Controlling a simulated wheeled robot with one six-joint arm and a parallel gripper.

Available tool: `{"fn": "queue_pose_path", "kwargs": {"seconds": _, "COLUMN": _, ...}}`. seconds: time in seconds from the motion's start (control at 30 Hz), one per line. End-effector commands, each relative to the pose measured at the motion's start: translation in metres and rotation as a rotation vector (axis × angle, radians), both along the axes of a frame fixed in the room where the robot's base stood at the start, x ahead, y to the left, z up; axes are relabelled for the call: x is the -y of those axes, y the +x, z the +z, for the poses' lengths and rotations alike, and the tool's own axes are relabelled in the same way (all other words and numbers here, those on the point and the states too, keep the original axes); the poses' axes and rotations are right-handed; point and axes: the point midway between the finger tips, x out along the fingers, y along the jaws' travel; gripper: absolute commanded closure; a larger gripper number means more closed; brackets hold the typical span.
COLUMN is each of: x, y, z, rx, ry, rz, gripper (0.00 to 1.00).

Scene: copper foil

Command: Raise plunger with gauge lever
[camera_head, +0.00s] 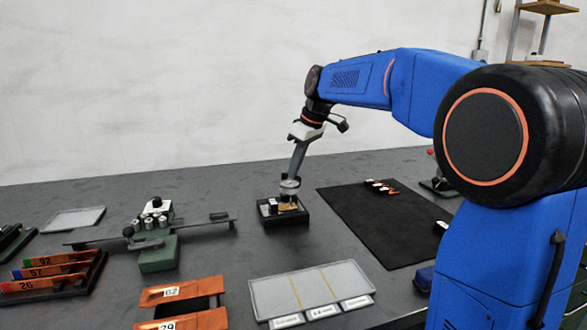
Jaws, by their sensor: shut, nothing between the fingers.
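The gauge (289,188) stands on a black base (283,218) near the middle of the table, with a round light-coloured head on top. A small copper-coloured piece (288,206) shows at its foot. My gripper (292,174) points down from above, shut and empty, with its tips at or just over the gauge head. I cannot tell whether they touch it. The lever and the plunger are too small or too hidden to make out.
A green fixture (158,256) with long side bars stands left of the gauge. Copper sheets (180,290) lie in front, beside a grey sectioned tray (308,288). A rack (55,285) of numbered strips is at the left. A black mat (385,225) lies to the right.

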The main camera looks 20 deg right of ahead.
Motion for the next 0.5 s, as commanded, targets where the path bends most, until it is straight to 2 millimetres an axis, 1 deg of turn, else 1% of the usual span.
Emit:
{"fn": "queue_pose_path", "kwargs": {"seconds": 0.33, "x": 0.0028, "y": -0.0028, "z": -0.0001, "rx": -0.001, "ry": -0.001, "rz": -0.054, "gripper": 1.00}}
{"fn": "queue_pose_path", "kwargs": {"seconds": 0.5, "x": 0.0055, "y": -0.0062, "z": 0.0000, "rx": 0.000, "ry": 0.000, "rz": -0.116, "gripper": 1.00}}
